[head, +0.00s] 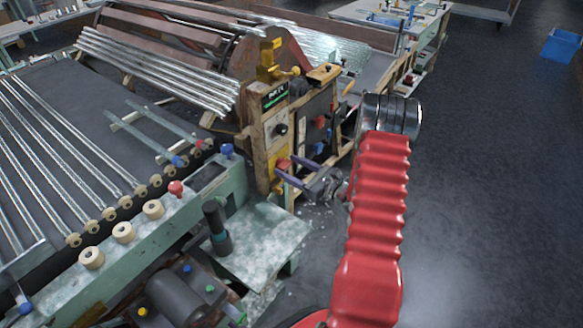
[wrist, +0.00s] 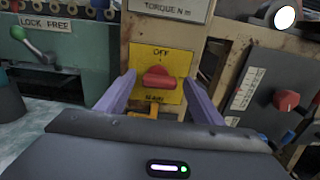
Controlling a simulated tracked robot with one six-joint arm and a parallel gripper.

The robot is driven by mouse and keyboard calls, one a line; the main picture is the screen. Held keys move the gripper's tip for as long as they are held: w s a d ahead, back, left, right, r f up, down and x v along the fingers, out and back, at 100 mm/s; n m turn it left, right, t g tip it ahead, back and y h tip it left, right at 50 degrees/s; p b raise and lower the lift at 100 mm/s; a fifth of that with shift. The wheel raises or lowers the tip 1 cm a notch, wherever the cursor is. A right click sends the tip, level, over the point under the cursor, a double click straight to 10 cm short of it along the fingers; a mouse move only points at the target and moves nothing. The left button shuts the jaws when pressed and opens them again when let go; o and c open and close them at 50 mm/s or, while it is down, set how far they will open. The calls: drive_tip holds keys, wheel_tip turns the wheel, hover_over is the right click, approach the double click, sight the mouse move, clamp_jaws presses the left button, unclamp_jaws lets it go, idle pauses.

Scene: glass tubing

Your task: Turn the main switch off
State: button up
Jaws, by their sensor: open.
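The main switch is a red knob (wrist: 158,77) on a yellow plate (wrist: 171,57) in the wrist view, marked OFF above and with a partly worn word below. Its handle lies roughly level, across the plate. In the head view the switch (head: 283,163) is small on the side of the wooden-edged cabinet. My gripper (wrist: 158,82) is open, with one purple finger on each side of the knob in the picture. Whether the fingers touch it I cannot tell. My gripper (head: 287,170) also shows at the cabinet in the head view.
A grey box with another red knob (wrist: 287,101) stands right of the switch. A green-knobbed lever (wrist: 33,42) under a LOCK FREE label is at left. A roller bench with glass tubes (head: 60,140) fills the left of the head view. Open floor (head: 490,180) lies right.

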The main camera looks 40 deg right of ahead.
drive_tip(key=shift+d, duration=0.1)
drive_tip(key=c, duration=1)
drive_tip(key=shift+c, duration=0.2)
